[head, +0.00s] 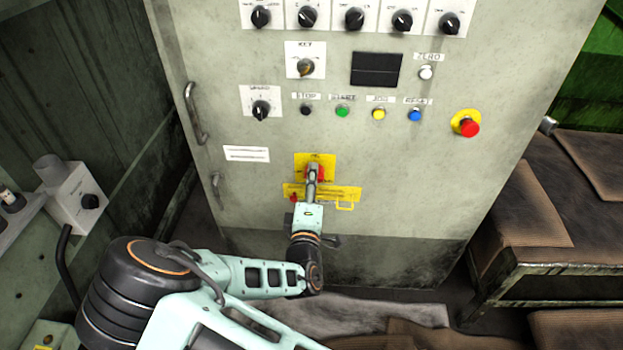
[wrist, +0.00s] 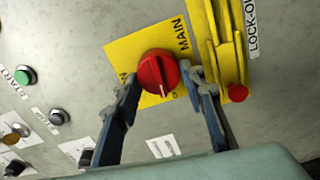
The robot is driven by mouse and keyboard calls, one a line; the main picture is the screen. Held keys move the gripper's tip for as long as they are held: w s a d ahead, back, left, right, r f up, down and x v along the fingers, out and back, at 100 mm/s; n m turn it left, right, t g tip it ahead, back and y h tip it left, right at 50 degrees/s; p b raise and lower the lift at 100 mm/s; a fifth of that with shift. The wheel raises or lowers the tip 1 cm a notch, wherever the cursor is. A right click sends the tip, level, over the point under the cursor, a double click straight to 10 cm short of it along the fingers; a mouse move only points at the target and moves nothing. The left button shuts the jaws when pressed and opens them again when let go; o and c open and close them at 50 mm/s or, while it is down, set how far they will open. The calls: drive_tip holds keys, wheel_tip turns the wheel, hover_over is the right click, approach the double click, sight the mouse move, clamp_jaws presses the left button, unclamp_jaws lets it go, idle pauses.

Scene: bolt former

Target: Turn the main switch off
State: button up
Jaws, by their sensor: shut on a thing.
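The main switch is a red round knob (wrist: 157,72) on a yellow plate (wrist: 122,48) marked MAIN. In the head view the red of the knob (head: 320,171) shows beside my fingers, low on the cabinet front. My gripper (wrist: 163,79) is shut on the knob, with one finger at each side of it. The knob's white mark shows at its lower edge in the wrist view. Other lettering around the knob is partly hidden by my fingers. In the head view my gripper (head: 312,174) covers part of the plate.
A yellow lock-out bracket (wrist: 217,40) with a small red part (wrist: 237,92) stands close beside my right-hand finger. Above are several push-buttons, a red emergency stop (head: 469,128) and rotary knobs. A cabinet handle (head: 195,112) is at the left; brown-topped benches (head: 535,200) stand at the right.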

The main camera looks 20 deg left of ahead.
drive_tip(key=shift+n, duration=0.6)
drive_tip(key=o, duration=1.1)
drive_tip(key=shift+o, duration=0.2)
drive_tip(key=shift+s, duration=0.1)
drive_tip(key=v, duration=1.2)
